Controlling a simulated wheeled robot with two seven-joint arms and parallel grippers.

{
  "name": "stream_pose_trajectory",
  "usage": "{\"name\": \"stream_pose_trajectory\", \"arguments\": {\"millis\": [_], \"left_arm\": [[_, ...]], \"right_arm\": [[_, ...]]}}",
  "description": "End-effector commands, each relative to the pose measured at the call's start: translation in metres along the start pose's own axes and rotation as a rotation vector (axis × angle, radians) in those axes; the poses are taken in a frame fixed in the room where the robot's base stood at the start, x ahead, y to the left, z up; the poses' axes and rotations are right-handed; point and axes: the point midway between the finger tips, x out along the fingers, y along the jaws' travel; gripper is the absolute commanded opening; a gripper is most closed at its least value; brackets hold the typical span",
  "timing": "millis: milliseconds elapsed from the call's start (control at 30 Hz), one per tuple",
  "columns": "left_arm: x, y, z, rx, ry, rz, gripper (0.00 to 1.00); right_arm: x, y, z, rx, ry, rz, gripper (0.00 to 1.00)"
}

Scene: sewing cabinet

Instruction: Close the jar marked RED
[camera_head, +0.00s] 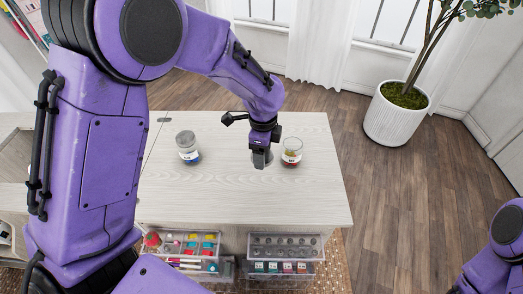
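Two small jars stand upright on the pale wooden cabinet top (230,205). The right jar (291,152) is clear, with red at its bottom and something yellowish inside; no grey lid shows on it. The left jar (187,148) has a grey lid and blue near its base. My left gripper (261,160) points down at the cabinet top between the jars, just left of the red jar. A small grey shape shows at its tip; I cannot tell whether it is the fingers or a lid held there. My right gripper is out of view; only part of that arm shows at the lower right.
Clear organizer boxes with sewing supplies (182,245) and with several small spools (284,247) sit below the front edge. A potted plant (397,115) stands on the floor at the right. The front and right of the top are clear.

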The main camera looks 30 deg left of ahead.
Motion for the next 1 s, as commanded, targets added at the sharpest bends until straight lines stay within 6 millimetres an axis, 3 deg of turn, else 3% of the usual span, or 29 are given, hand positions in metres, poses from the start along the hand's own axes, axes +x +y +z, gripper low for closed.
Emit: {"name": "stream_pose_trajectory", "arguments": {"millis": [300,500,667,900,1000], "left_arm": [[-0.009,0.008,-0.013,-0.844,0.0,-0.001,0.4],[-0.013,0.011,-0.019,-1.231,0.0,-0.001,0.4],[-0.014,0.012,-0.02,-1.352,-0.001,0.0,0.4],[-0.014,0.012,-0.02,-1.363,-0.001,0.0,0.4],[-0.014,0.012,-0.02,-1.363,-0.001,0.0,0.4]], "right_arm": [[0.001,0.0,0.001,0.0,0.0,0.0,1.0],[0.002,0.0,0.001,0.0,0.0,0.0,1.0],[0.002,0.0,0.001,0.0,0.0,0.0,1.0],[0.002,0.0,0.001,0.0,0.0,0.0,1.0],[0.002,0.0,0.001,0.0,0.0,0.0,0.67]]}}
